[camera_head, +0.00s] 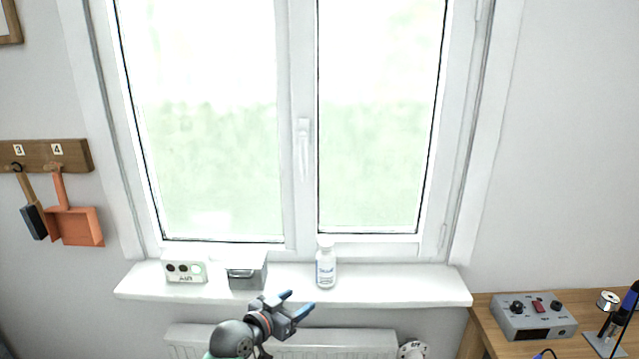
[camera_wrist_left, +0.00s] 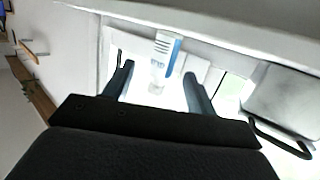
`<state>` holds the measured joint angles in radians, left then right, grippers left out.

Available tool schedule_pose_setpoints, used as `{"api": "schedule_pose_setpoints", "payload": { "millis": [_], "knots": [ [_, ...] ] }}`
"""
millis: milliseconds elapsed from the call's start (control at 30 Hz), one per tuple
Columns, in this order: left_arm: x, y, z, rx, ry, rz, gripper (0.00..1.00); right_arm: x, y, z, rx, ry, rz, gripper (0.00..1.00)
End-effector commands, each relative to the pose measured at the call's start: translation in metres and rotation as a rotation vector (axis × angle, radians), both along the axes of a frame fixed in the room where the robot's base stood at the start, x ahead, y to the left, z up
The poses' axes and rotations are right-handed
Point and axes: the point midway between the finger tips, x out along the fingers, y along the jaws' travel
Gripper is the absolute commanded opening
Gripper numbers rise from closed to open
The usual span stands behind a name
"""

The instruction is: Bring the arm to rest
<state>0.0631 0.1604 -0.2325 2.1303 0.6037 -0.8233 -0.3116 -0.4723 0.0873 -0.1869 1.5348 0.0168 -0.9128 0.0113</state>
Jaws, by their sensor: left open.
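My left gripper (camera_head: 297,303) is open and empty, in front of the window sill (camera_head: 400,286) and near its front edge. In the left wrist view its two fingers (camera_wrist_left: 158,80) stand apart, with a white bottle (camera_wrist_left: 162,62) with a blue-marked label seen beyond the gap between them. In the head view the same bottle (camera_head: 326,266) stands upright on the sill, beyond the fingertips and apart from them. My right gripper shows in neither view.
A grey metal box (camera_head: 247,275) and a white box with round coloured marks (camera_head: 185,271) stand on the sill left of the bottle. A radiator (camera_head: 340,343) is below. A wooden desk (camera_head: 485,318) with a grey control unit (camera_head: 533,316) is at right. A dustpan (camera_head: 76,226) hangs at left.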

Motion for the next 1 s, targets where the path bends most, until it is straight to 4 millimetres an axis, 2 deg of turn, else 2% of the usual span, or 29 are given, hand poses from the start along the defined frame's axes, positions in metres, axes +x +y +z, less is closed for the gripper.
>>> {"api": "schedule_pose_setpoints", "payload": {
  "millis": [33,200,367,500,700,800,1000],
  "knots": [
    [-0.017,0.004,-0.019,0.022,0.050,0.010,0.57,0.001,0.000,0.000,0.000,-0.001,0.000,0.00],
    [-0.071,0.022,-0.074,0.108,0.215,0.055,0.57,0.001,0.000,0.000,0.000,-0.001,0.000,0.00],
    [-0.127,0.044,-0.118,0.187,0.375,0.110,0.57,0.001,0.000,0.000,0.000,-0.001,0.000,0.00],
    [-0.180,0.065,-0.150,0.254,0.517,0.169,0.57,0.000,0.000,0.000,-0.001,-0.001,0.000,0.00],
    [-0.253,0.096,-0.180,0.342,0.702,0.260,0.57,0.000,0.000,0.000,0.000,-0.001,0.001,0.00],
    [-0.278,0.107,-0.187,0.372,0.764,0.293,0.57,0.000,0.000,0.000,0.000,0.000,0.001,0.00],
    [-0.316,0.123,-0.195,0.413,0.854,0.347,0.57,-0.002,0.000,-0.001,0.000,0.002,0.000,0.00]
  ]
}}
